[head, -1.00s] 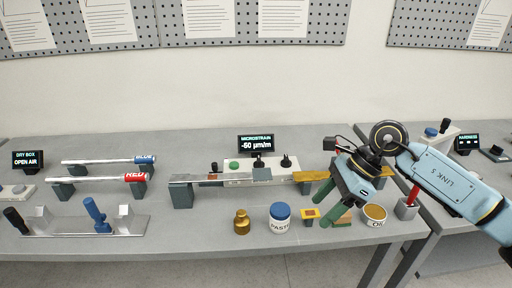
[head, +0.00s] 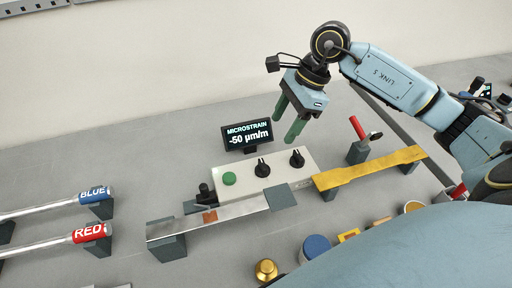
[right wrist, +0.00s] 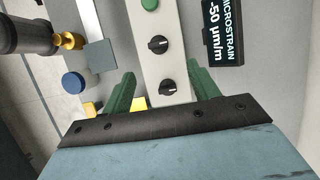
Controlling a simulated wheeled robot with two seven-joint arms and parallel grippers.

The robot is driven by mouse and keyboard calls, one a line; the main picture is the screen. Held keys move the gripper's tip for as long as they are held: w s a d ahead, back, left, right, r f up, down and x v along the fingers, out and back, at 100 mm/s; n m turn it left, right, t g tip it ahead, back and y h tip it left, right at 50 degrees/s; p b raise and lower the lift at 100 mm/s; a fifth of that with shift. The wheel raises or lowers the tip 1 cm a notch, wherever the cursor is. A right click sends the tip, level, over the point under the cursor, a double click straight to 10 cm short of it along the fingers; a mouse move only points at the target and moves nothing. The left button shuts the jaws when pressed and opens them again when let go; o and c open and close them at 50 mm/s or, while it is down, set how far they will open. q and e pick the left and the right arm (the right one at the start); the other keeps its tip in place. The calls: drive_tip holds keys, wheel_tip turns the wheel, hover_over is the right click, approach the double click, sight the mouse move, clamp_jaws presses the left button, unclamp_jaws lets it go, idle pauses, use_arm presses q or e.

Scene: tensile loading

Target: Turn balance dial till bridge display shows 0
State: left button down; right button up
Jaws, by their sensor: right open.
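The bridge box (head: 240,188) is white, with a green button (head: 229,178) and two black dials. One dial (head: 263,168) is in the middle and the other dial (head: 297,159) is at the right end; their labels are too small to read. The bridge display (head: 247,135) behind it reads -50 µm/m. My right gripper (head: 284,129) is open and empty, with green fingers above the right part of the box. In the right wrist view the end dial (right wrist: 167,88) lies between the spread fingers, and the middle dial (right wrist: 158,45) is beyond them. My left gripper is not in view.
A metal bar (head: 235,210) on dark blocks lies in front of the box, and a yellow bar (head: 370,168) stands to its right. A red-handled tool (head: 357,127) is behind the yellow bar. A blue-lidded jar (head: 315,247) and a brass weight (head: 265,269) are nearer.

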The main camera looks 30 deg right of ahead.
approach(263, 164)
drive_tip(key=f, duration=0.1)
drive_tip(key=x, duration=0.6)
drive_tip(key=shift+a, duration=0.15)
drive_tip(key=shift+p+x, duration=0.3)
drive_tip(key=shift+x, duration=0.5)
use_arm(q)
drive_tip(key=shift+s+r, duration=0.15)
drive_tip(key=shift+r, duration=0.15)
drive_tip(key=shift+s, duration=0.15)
use_arm(e)
drive_tip(key=c, duration=1)
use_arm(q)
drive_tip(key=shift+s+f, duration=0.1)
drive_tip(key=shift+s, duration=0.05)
